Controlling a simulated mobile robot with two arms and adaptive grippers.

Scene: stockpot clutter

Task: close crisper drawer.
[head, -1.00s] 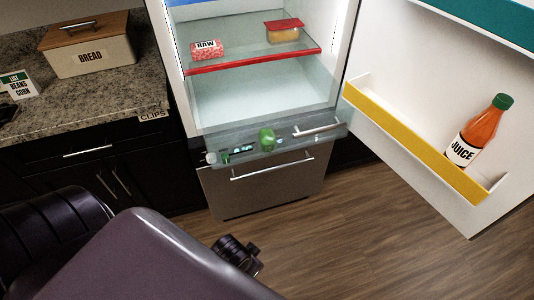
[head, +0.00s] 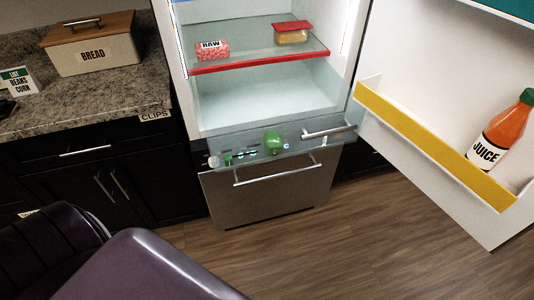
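The clear crisper drawer (head: 305,143) is at the bottom of the open fridge in the head view. Its front looks to stand out past the fridge body, above the steel lower drawer (head: 265,190). How far out it is, I cannot tell exactly. Its metal handle (head: 328,131) is on the right part of the front. A green round item (head: 273,142) shows in or through the drawer. Small lit markings show at its left. Neither gripper is in view; only dark purple parts of my arm show at the lower left.
The fridge door stands open at right, with a yellow-edged shelf (head: 430,145) holding a juice bottle (head: 502,138). A red-edged glass shelf (head: 262,63) holds a RAW pack (head: 212,51) and a red-lidded container (head: 292,33). A bread box (head: 92,48) sits on the counter. The floor ahead is clear.

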